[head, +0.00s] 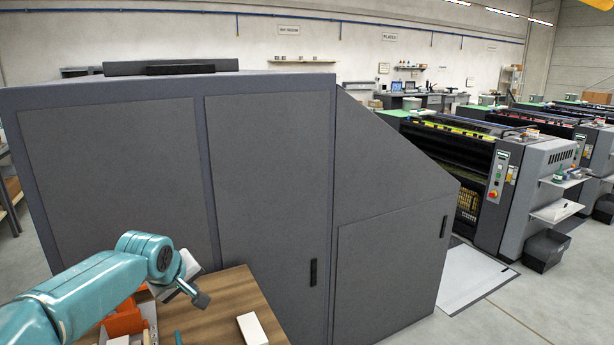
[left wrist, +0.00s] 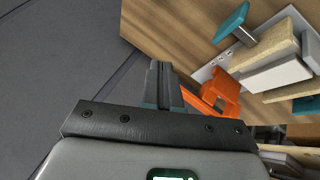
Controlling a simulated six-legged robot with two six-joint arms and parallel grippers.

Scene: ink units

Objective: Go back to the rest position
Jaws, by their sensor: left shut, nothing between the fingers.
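My left arm comes in from the left in the head view, and its gripper (head: 200,297) hangs over the left part of a wooden table top (head: 228,298). In the left wrist view the fingers of the left gripper (left wrist: 164,80) are together with nothing between them. Orange parts (head: 124,320) lie on the table just below and left of the gripper; one orange piece shows in the left wrist view (left wrist: 222,90) right of the fingers. My right gripper is in neither view.
A large grey cabinet (head: 270,200) stands right behind the table, close to my arm. A white block (head: 252,329) lies on the table. A metal plate with a teal-handled tool (left wrist: 232,22) and pale blocks shows in the wrist view. Printing units (head: 510,180) stand at the right.

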